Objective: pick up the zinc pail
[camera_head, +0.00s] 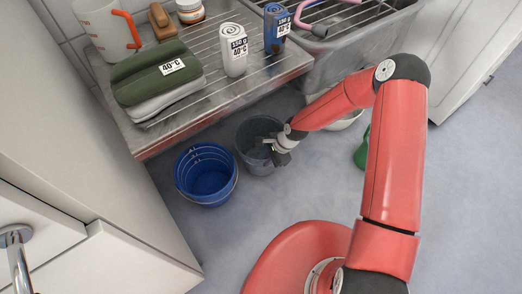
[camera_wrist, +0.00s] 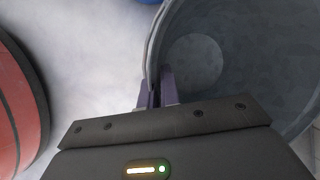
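The zinc pail (camera_head: 252,132) is a grey open bucket standing on the floor in front of the sink unit. In the wrist view the pail (camera_wrist: 235,55) fills the upper right and its empty inside shows. My gripper (camera_head: 272,148) is at the pail's near right side, at rim height. In the wrist view my gripper (camera_wrist: 155,92) has one finger outside the pail's wall and one inside, close together with the rim between them. It looks shut on the rim. The lower part of the wall is hidden behind my gripper.
A blue bucket (camera_head: 207,178) stands just left of the pail. A metal drainer shelf (camera_head: 205,88) with a folded green towel (camera_head: 150,72) overhangs behind. A pale basin (camera_head: 346,121) and a green object (camera_head: 362,150) lie to the right. The floor in front is clear.

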